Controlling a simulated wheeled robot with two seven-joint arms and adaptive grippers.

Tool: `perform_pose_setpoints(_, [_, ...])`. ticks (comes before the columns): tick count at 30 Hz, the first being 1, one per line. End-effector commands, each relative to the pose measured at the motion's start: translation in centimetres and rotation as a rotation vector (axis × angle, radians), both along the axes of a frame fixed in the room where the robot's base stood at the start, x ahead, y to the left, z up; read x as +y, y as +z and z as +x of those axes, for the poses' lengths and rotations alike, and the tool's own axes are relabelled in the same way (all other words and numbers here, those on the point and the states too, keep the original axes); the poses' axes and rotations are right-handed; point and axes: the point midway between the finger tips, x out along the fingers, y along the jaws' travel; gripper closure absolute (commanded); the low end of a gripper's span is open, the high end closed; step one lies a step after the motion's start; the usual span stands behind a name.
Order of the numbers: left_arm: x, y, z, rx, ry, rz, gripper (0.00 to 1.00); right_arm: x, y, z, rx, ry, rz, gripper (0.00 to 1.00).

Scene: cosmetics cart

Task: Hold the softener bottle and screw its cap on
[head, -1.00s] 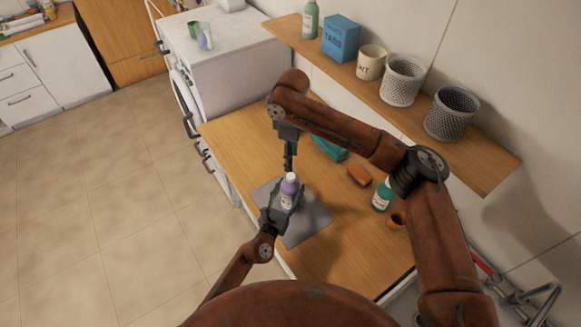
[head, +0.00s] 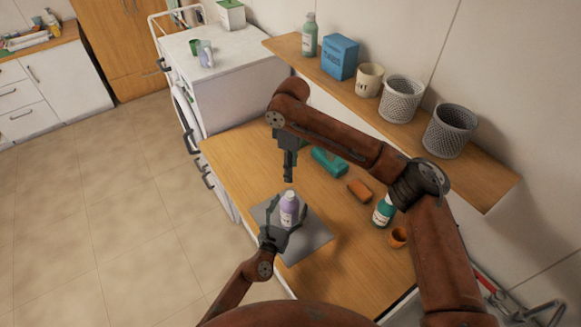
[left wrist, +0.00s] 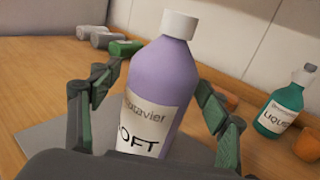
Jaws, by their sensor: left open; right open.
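The lilac softener bottle (head: 289,212) stands upright on a grey mat (head: 314,243) on the wooden counter. Its white cap (head: 290,194) sits on top of the neck, also seen in the left wrist view (left wrist: 180,25); I cannot tell how tight it is. My left gripper (head: 287,222) is open, with its fingers on either side of the bottle; the left wrist view shows them spread apart. My right gripper (head: 288,180) is open and empty, pointing down just above the cap, with a small gap.
A wall shelf (head: 489,193) with several containers runs behind. The counter's left part is clear.

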Motion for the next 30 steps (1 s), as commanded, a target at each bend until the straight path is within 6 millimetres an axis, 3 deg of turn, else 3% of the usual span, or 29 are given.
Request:
perform_pose_setpoints(8, [0.4, 0.0, -0.9, 0.0, 0.001, -0.001, 0.3, 0.0, 0.0, 0.0, 0.0, 0.0, 0.0, 0.58])
perform_pose_setpoints(21, [3.6, 0.0, -8.8, 0.0, -0.001, 0.002, 0.3, 0.0, 0.0, 0.0, 0.0, 0.0, 0.0, 0.58])
perform_pose_setpoints(30, [4.6, 0.1, -11.1, -0.001, 0.0, 0.0, 0.3, 0.0, 0.0, 0.0, 0.0, 0.0, 0.0, 0.58])
